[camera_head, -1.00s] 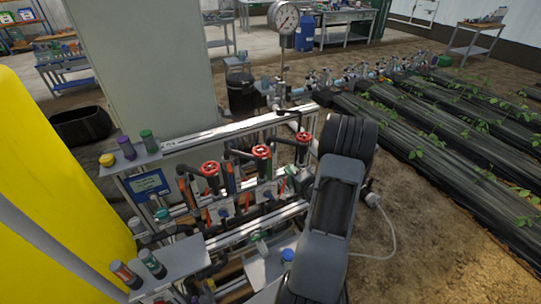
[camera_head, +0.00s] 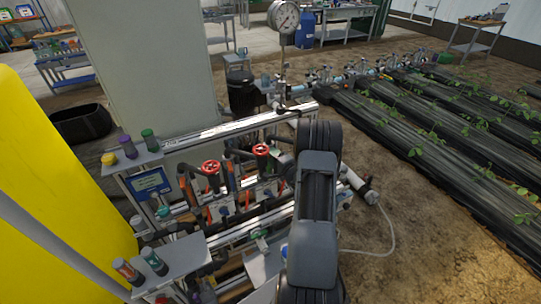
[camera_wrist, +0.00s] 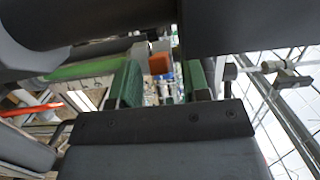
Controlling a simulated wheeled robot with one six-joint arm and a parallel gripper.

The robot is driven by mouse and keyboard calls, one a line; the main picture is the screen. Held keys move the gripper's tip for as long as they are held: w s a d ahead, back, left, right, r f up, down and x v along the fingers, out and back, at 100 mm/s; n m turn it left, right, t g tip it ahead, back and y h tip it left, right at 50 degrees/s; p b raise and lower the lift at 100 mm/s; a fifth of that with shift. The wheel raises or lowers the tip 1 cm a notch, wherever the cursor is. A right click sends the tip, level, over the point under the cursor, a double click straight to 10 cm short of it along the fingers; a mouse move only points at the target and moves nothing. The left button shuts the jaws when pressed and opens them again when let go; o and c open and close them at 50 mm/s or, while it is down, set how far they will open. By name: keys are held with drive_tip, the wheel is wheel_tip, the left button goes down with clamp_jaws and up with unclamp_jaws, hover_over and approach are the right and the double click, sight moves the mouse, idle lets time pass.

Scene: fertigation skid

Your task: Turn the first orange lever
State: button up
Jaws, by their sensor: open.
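Thin orange levers show on the skid in the head view, among them a left one (camera_head: 183,188) and another further right (camera_head: 247,206); I cannot tell which is the first. In the wrist view, my gripper (camera_wrist: 161,85) is open, with its two green-padded fingers apart and nothing clearly held. A small orange block (camera_wrist: 159,63) shows beyond the gap between the fingers. A long orange-red bar (camera_wrist: 55,107) lies outside the left finger. In the head view my arm hides the gripper and the right part of the skid.
Red handwheels (camera_head: 211,166) stand above the skid's pipes. A pressure gauge (camera_head: 284,16) rises behind it. A metal rail (camera_head: 225,130) crosses the rear of the skid. Small bottles stand on the left shelf (camera_head: 175,262).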

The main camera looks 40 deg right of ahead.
drive_tip(key=shift+w, duration=0.75)
drive_tip(key=shift+c, duration=0.4)
clamp_jaws()
drive_tip(key=shift+a, duration=0.1)
